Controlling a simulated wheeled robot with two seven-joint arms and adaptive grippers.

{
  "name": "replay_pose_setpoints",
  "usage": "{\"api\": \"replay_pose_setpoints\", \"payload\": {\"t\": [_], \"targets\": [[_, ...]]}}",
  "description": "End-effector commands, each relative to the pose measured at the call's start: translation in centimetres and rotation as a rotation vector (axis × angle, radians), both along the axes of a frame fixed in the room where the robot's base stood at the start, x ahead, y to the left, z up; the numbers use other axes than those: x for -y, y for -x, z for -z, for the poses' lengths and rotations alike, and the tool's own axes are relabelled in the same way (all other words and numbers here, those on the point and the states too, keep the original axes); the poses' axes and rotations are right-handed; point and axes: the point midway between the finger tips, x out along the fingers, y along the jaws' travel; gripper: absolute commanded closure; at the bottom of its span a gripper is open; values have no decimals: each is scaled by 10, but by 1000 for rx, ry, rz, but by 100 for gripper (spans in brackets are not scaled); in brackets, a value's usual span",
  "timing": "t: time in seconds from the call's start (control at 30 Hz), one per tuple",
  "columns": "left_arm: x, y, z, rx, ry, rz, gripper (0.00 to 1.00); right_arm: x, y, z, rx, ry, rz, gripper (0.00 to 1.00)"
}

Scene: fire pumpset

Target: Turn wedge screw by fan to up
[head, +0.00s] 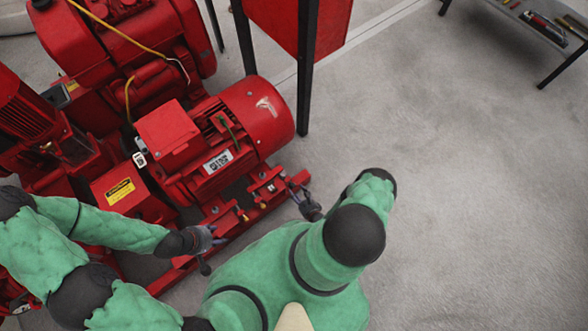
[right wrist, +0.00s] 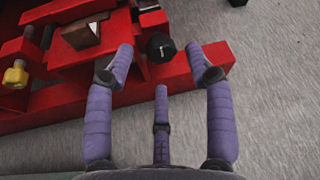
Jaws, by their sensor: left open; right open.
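The wedge screw (right wrist: 161,48), a dark round knob with a pale line across its face, sits at the end of the red base frame in the right wrist view. The line looks close to upright, slightly tilted. My right gripper (right wrist: 160,72) is open, its purple fingers spread to either side of the screw; I cannot tell if they touch it. In the head view my right gripper (head: 303,199) is at the frame's right end, below the motor's fan end (head: 270,113), and the screw is hard to make out. My left gripper (head: 207,241) is open and empty beside the frame's front rail.
The red pump motor (head: 190,150) stands on the base frame (head: 240,215). A brass bolt (right wrist: 15,76) is on the frame left of the screw. A red panel on dark posts (head: 305,70) stands behind. A tool table (head: 540,25) is far right. The grey floor between is clear.

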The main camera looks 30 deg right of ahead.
Motion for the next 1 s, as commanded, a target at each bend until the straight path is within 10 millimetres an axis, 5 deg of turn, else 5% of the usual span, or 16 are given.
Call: {"api": "replay_pose_setpoints", "payload": {"t": [0.23,0.63,0.67,0.83,1.0], "targets": [[0,0,12,0,0,0,48,1,-29,12,0,0,-3,45],[0,0,14,0,0,0,48,2,-36,13,0,-1,-1,45],[0,0,14,0,0,0,48,2,-36,13,0,-1,-1,48],[0,0,14,0,0,0,48,3,-36,13,1,-1,-1,96],[0,0,13,0,0,0,48,3,-37,12,3,0,-1,98]]}}
